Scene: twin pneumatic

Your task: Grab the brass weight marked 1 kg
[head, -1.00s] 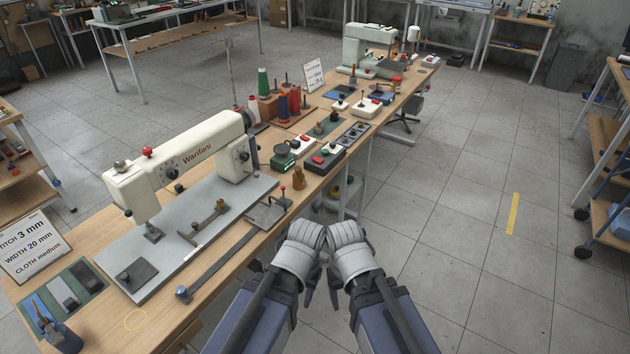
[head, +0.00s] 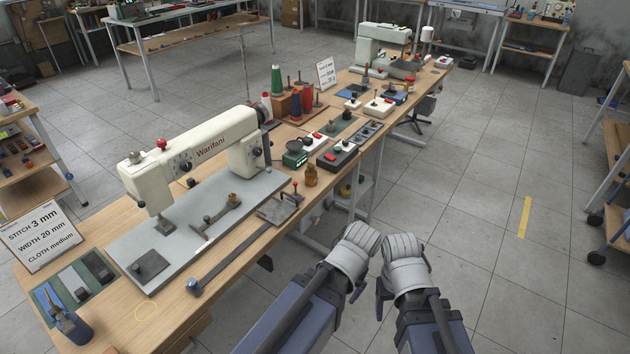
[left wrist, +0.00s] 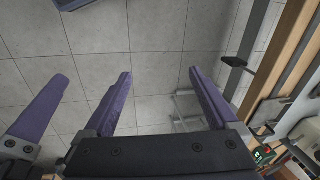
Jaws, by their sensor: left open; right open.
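A brass weight (head: 311,175) stands upright at the right edge of the long wooden table, just in front of a dark box with a red button. Its marking is too small to read. My left gripper (head: 359,290) is beyond the table's right edge, below and to the right of the weight, and apart from it. My right gripper (head: 381,298) is beside the left one, farther from the table, open and touching nothing seen. Its fingers are mostly hidden behind the wrist.
The wooden table (head: 160,328) carries a white sewing machine (head: 208,152), a green-topped scale (head: 295,154), button boxes (head: 337,156) and thread spools (head: 277,82). A second sewing machine (head: 384,34) stands farther back. A shelf with small items is under the table.

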